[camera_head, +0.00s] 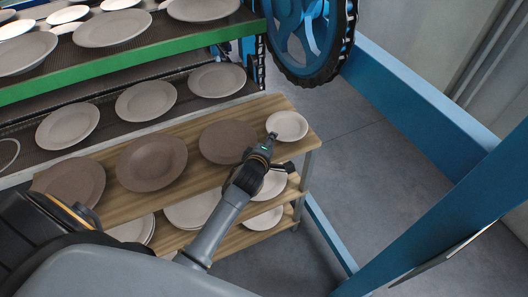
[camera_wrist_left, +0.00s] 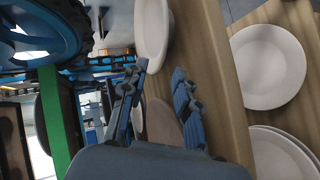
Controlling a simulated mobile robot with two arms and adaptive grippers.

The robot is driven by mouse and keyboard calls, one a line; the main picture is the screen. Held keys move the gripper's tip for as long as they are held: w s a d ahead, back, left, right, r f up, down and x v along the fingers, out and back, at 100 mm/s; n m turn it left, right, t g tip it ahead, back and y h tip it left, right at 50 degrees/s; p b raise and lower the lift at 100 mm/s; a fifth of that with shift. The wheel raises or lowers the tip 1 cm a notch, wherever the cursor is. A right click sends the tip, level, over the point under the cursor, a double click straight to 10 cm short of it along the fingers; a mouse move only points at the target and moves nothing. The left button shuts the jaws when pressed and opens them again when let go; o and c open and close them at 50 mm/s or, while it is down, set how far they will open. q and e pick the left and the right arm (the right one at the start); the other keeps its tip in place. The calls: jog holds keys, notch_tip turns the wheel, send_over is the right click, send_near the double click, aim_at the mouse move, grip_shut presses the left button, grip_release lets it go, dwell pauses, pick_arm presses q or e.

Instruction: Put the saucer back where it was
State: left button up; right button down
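The small white saucer (camera_head: 287,125) lies at the right end of the wooden top shelf (camera_head: 262,108), beside a brown plate (camera_head: 228,141). My left gripper (camera_head: 281,153) is just below the saucer in the head view, its fingers spread. In the left wrist view the two fingers (camera_wrist_left: 159,70) are apart with nothing gripped. The saucer (camera_wrist_left: 152,32) shows ahead of the fingertips, seen at a slant, apart from them. Part of a brown plate (camera_wrist_left: 160,122) shows behind the gap between the fingers. My right gripper is not in view.
More brown plates (camera_head: 152,162) line the top shelf. White plates (camera_head: 264,219) lie on the lower wooden shelves. A green-edged rack (camera_head: 130,64) with several plates stands behind. A blue wheel (camera_head: 310,40) and blue beams (camera_head: 425,110) are at the right. Bare floor (camera_head: 350,165) lies between.

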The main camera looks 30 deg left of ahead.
pick_arm(q)
jog(key=v, duration=0.8)
jog(key=shift+s, duration=0.3)
jog(key=s+d+f+m+g+h, duration=0.1)
jog(key=s+d+f+m+g, duration=0.2)
jog(key=f, duration=0.7)
jog(key=s+f+m+g, duration=0.1)
jog(key=s+f+m, duration=0.4)
jog(key=f, duration=0.5)
jog(key=s+d+f+m+g+h, duration=0.15)
jog(key=s+f, duration=0.35)
jog(key=f, duration=0.5)
jog(key=s+a+f+m+g, duration=0.1)
jog(key=s+f+m+g, duration=0.1)
jog(key=s+f, duration=0.3)
jog(key=s+a+f+m+g, duration=0.2)
jog(key=s+f+m, duration=0.3)
jog(key=s, duration=0.9)
jog(key=s+a+f+m+g, duration=0.1)
jog(key=s+f+m+g, duration=0.1)
jog(key=s+f, duration=0.4)
jog(key=s+m, duration=0.1)
jog(key=s, duration=0.3)
jog(key=shift+s+a+m, duration=0.2)
jog(key=shift+s+m, duration=0.05)
jog(key=shift+m, duration=0.1)
jog(key=shift+w+f+g+y, duration=0.1)
jog(key=shift+f+g+y, duration=0.05)
jog(key=shift+g+y, duration=0.1)
